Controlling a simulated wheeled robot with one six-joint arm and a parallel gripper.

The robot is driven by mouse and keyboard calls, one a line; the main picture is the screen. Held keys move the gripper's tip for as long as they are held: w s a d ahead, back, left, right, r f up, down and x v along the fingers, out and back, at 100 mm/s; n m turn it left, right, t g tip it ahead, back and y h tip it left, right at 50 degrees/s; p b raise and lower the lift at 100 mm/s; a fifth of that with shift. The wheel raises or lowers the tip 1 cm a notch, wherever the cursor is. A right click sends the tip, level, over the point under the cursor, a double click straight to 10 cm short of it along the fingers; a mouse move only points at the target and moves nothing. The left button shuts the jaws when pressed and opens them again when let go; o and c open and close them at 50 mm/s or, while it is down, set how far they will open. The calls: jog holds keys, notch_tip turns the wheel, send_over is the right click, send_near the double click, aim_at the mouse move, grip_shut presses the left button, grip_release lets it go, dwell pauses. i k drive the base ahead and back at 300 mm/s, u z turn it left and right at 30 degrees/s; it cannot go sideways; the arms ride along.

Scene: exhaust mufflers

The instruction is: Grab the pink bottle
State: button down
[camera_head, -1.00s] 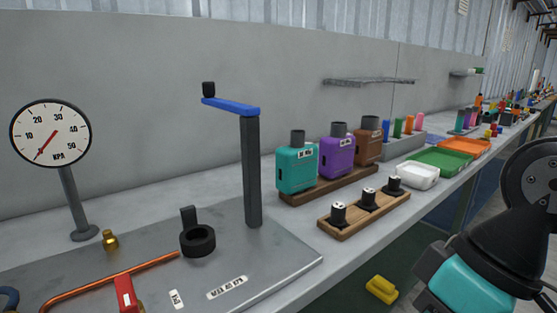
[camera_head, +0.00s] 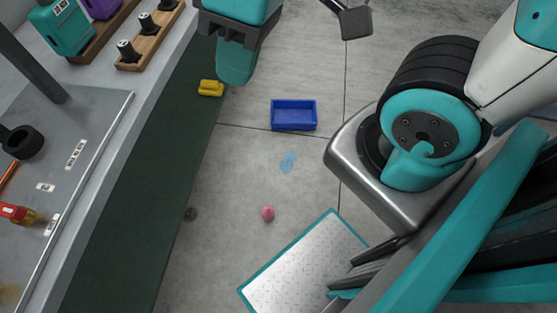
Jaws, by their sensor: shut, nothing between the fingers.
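I see no pink bottle for certain in the current view. A small pink round thing (camera_head: 267,213) lies on the floor below the middle; I cannot tell whether it is a bottle. My gripper (camera_head: 236,72) shows at the top, left of the middle, with a teal body, a dark bracket and a teal rounded end pointing down. It looks shut and empty, and appears above the floor beside the bench edge. The pink round thing is well below it in the picture, apart from it.
A blue tray (camera_head: 294,127) and a yellow block (camera_head: 210,88) are on the floor. A bench with a metal plate (camera_head: 95,125), a wooden holder (camera_head: 128,66) and a teal container (camera_head: 68,30) runs along the left. A patterned plate (camera_head: 305,270) is low in the middle. Open floor lies between.

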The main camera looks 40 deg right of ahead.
aim_at(268, 212)
jog(key=z, duration=0.1)
jog(key=k, duration=0.95)
jog(key=u, duration=1.4)
jog(key=i, duration=1.3)
jog(key=z, duration=2.9)
